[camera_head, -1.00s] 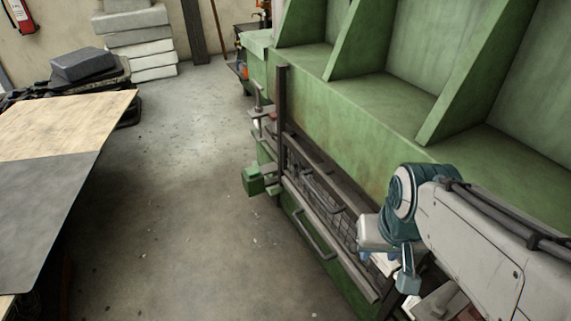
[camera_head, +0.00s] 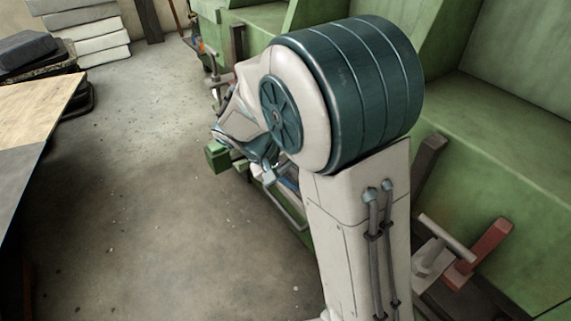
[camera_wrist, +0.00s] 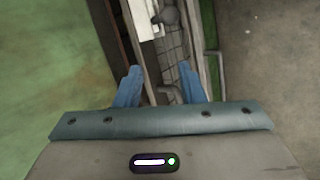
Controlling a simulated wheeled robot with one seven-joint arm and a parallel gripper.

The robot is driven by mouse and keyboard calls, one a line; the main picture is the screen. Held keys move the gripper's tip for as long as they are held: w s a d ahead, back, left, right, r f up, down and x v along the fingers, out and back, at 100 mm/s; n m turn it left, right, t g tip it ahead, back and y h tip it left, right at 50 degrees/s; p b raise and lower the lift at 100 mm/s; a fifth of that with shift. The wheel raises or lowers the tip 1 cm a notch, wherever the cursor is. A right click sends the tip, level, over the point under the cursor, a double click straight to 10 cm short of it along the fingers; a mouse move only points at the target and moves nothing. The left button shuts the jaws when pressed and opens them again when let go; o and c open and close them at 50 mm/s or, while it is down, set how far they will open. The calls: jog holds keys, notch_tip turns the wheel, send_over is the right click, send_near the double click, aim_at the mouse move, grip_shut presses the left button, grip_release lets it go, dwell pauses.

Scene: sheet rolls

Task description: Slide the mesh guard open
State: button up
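The mesh guard (camera_wrist: 172,48) shows in the wrist view as a grey wire grid in a frame along the green machine's front. In the head view my arm hides most of it.
The green machine (camera_head: 500,135) fills the right side. A red-handled part (camera_head: 485,255) and a grey lever (camera_head: 440,240) stick out at lower right. A green block (camera_head: 217,157) juts out at the machine's front. A worktable (camera_head: 38,108) stands at left, with clear floor between.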

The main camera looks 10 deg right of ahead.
jog(key=w+a+f+n+t+h+b, duration=0.35)
jog(key=w+a+f+t+h, duration=0.3)
jog(key=w+a+f, duration=0.35)
jog(key=shift+m, duration=0.25)
jog(key=x, duration=0.4)
jog(key=w+x, duration=0.1)
jog(key=x, duration=0.4)
jog(key=r+x, duration=0.1)
jog(key=x, duration=0.3)
jog(key=shift+w+b, duration=0.2)
jog(key=shift+b, duration=0.2)
grip_shut()
